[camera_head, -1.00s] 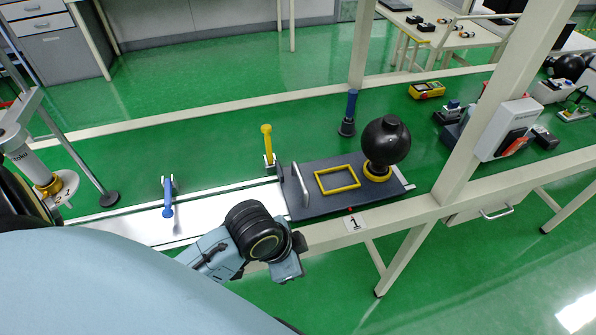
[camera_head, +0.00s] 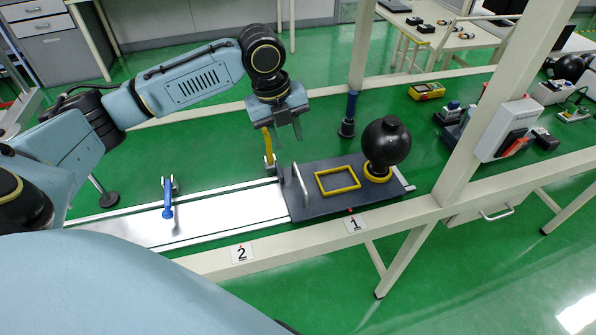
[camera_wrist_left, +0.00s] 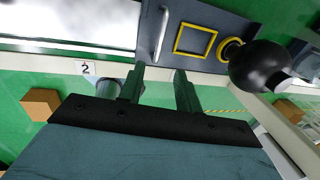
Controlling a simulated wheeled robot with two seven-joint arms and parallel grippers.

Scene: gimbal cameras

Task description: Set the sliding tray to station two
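The sliding tray (camera_head: 330,200) is a dark grey plate on the silver rail (camera_head: 230,210), at its right end beside the label 1 (camera_head: 355,224). It carries an upright metal handle (camera_head: 300,188), a yellow square frame (camera_head: 338,180) and a black ball (camera_head: 386,142) on a yellow ring. The label 2 (camera_head: 242,252) is further left on the front beam. A yellow lever (camera_head: 268,146) stands behind the tray's left end. My left gripper (camera_head: 285,136) points down by this lever, overlapping its top; contact is unclear. In the wrist view its fingers (camera_wrist_left: 160,85) are apart and empty.
A blue lever (camera_head: 168,200) leans forward at the rail further left. A blue-handled post (camera_head: 348,115) stands behind the tray.

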